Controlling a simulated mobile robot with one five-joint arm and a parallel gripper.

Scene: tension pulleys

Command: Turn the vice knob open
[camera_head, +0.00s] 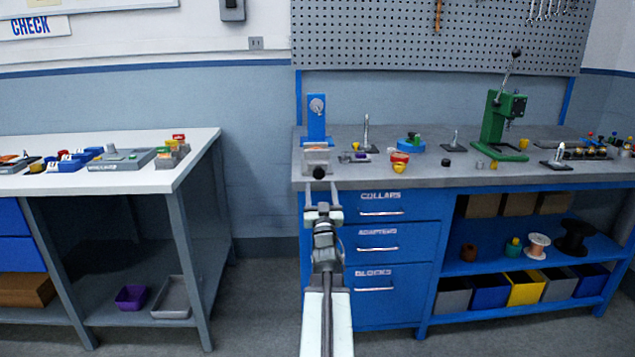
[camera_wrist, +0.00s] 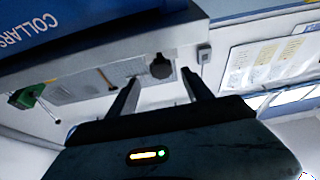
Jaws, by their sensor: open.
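The vice knob (camera_head: 319,172) is a small dark round knob at the front edge of the grey bench, at its left end. It sits below a small grey vice (camera_head: 317,157). My gripper (camera_head: 321,184) is open and empty, with its two fingers pointing at the knob from the front. In the wrist view the dark, lobed knob (camera_wrist: 161,66) shows between and just past the open fingertips (camera_wrist: 160,77). The fingers do not close on it. Whether a fingertip touches it cannot be told.
The bench top (camera_head: 440,177) overhangs blue drawers (camera_head: 380,248) under the knob. A blue upright stand (camera_head: 316,118) is behind the vice. Yellow and red parts (camera_head: 399,161) and a green press (camera_head: 501,122) stand to the right. Floor is open left of the drawers.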

